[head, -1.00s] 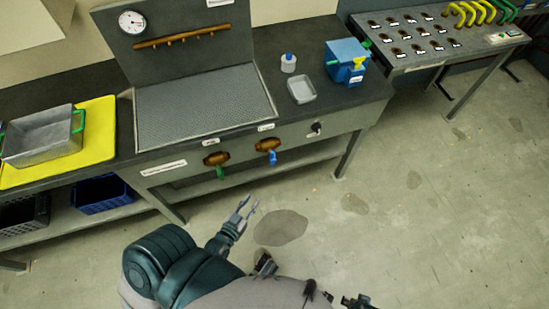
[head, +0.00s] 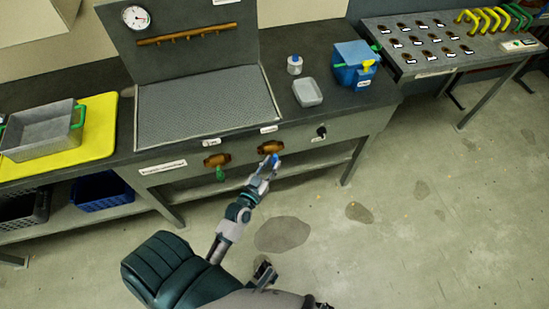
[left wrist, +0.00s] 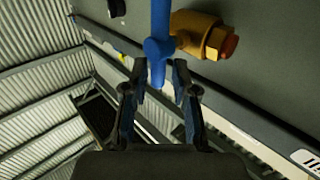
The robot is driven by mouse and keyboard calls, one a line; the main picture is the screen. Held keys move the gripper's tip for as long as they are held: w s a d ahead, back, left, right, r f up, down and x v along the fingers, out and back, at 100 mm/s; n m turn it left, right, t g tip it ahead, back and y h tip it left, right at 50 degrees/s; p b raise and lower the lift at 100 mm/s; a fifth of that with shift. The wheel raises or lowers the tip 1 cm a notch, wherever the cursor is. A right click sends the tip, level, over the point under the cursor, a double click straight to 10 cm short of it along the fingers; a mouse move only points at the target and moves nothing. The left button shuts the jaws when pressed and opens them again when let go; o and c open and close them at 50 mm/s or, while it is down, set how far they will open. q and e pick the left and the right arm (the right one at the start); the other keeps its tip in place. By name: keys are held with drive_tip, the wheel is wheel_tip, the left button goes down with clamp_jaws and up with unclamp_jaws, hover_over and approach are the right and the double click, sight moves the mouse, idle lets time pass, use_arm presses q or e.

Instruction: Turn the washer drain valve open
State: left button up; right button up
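A brass valve with a blue handle (head: 275,158) sits on the front panel of the grey bench. In the left wrist view the blue handle (left wrist: 159,47) shows close up beside its brass body (left wrist: 198,36). My left gripper (head: 266,168) is at this handle. In the left wrist view its two fingers (left wrist: 158,78) stand apart, one on each side of the handle's lower end, with gaps visible. A second brass valve with a green handle (head: 220,173) is to the left. Small white labels (head: 269,129) above the valves are too small to read.
A black knob (head: 321,131) is on the panel to the right. On the bench stand a blue box (head: 352,70), a grey tray (head: 307,92) and a white bottle (head: 294,65). A lower shelf with a blue crate (head: 100,192) runs beneath. The floor in front is clear.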

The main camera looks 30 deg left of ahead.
use_arm(q)
drive_tip(key=w, duration=0.2)
drive_tip(key=shift+w+d+r, duration=0.1)
drive_tip(key=shift+w+d, duration=0.25)
drive_tip(key=shift+w+a, duration=0.1)
drive_tip(key=shift+a, duration=0.5)
drive_tip(key=shift+c, duration=1)
clamp_jaws()
drive_tip(key=shift+d, duration=0.35)
use_arm(e)
drive_tip(key=shift+w+f+t, duration=0.15)
drive_tip(key=shift+w+t, duration=0.25)
drive_tip(key=shift+w, duration=0.4)
